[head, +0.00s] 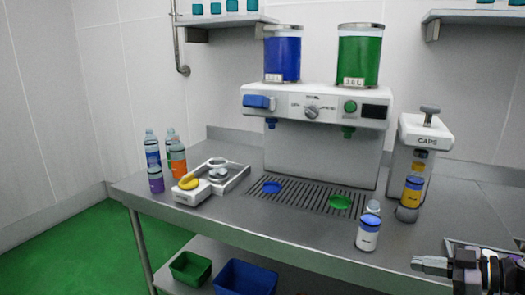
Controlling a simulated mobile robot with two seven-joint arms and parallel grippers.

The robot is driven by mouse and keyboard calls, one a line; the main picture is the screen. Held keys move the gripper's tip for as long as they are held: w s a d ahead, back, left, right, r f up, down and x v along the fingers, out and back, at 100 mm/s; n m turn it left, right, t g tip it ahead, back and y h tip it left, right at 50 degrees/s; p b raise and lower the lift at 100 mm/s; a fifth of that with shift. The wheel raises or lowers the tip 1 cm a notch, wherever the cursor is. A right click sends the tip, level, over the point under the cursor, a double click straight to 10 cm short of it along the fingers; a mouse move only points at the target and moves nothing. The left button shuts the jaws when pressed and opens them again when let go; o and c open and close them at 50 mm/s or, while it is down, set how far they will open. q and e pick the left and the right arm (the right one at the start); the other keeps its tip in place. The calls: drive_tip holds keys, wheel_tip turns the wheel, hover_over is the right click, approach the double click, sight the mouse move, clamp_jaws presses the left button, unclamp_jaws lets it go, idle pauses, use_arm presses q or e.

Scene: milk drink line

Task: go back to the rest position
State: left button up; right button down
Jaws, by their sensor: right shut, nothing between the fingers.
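My right gripper (430,264) shows at the lower right, by the front edge of the steel table (300,240), with its fingers pointing left. It is shut and empty. My left gripper is not in view.
A dispensing machine (325,150) with blue (282,58) and green (358,60) tanks stands at the back. A cap device (424,135) with bottles is to its right. A white clamp fixture (190,193) and several bottles stand left. Green (190,282) and blue (228,290) bins sit below.

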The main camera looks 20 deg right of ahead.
drive_tip(key=s+a+f+m+t+h, duration=0.1)
drive_tip(key=s+a+f+m+h, duration=0.25)
drive_tip(key=a+f, duration=0.4)
drive_tip(key=s+a+f+m+t+h, duration=0.15)
drive_tip(key=s+a+f, duration=0.25)
drive_tip(key=f, duration=0.6)
drive_tip(key=s+a+f+m+g+h, duration=0.1)
drive_tip(key=s+a+f+g, duration=0.1)
drive_tip(key=a, duration=0.6)
drive_tip(key=s+a+f+m+g, duration=0.1)
drive_tip(key=s+a+f, duration=0.1)
drive_tip(key=s+a, duration=0.3)
drive_tip(key=a, duration=0.3)
drive_tip(key=shift+f+m+g+h, duration=0.3)
drive_tip(key=shift+f+g+h, duration=0.05)
drive_tip(key=shift+h, duration=0.05)
